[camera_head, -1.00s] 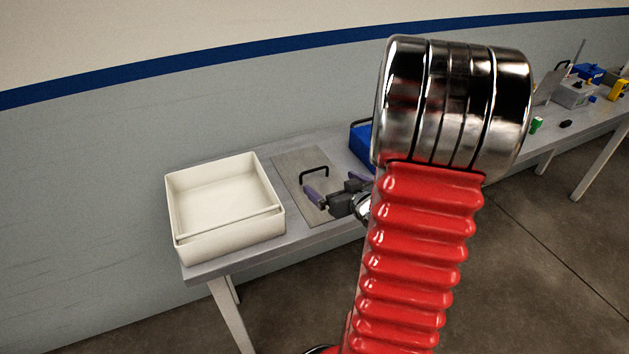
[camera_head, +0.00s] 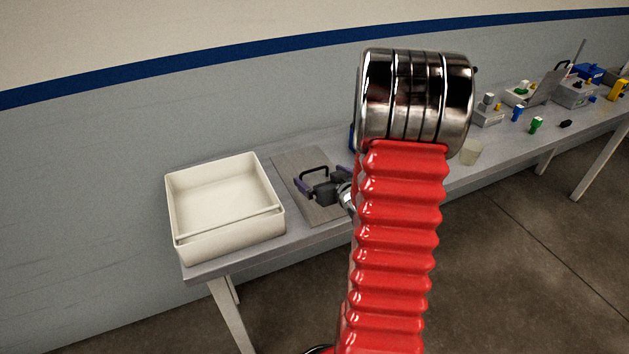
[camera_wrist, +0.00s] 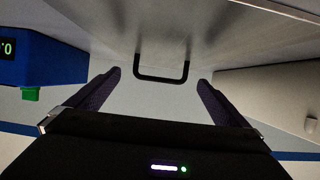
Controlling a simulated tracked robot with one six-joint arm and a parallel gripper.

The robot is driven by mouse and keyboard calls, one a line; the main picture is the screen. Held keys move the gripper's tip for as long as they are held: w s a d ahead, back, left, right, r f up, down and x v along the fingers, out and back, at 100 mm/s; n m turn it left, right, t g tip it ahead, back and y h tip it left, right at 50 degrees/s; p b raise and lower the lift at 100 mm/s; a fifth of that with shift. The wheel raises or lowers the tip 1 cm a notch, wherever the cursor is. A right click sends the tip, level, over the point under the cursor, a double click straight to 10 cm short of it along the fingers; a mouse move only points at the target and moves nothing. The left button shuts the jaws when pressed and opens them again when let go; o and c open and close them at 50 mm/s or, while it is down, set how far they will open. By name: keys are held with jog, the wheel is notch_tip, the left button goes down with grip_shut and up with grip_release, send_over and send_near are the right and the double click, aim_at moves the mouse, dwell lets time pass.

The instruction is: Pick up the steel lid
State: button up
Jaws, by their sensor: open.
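The steel lid (camera_head: 318,214) is a flat grey plate lying on the bench beside the white bath. A black bar handle (camera_head: 313,169) stands up from it. My gripper (camera_head: 319,179) is open and sits low over the lid, close to the handle. In the wrist view the handle (camera_wrist: 162,77) shows ahead and between my two purple fingers (camera_wrist: 158,80), with a gap on each side. Neither finger appears to touch it. The lid's right part is hidden behind my arm in the head view.
The white bath (camera_head: 180,255) stands left of the lid. A blue device with a green button (camera_wrist: 45,62) is on the lid's other side, mostly hidden by my arm in the head view. A beaker (camera_head: 470,151) and several small devices stand further right along the bench (camera_head: 470,176).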

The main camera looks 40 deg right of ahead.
jog(key=shift+x, duration=2.65)
jog(key=shift+c, duration=0.4)
jog(key=shift+r, duration=0.1)
jog(key=c, duration=1.3)
jog(key=shift+r, duration=5.05)
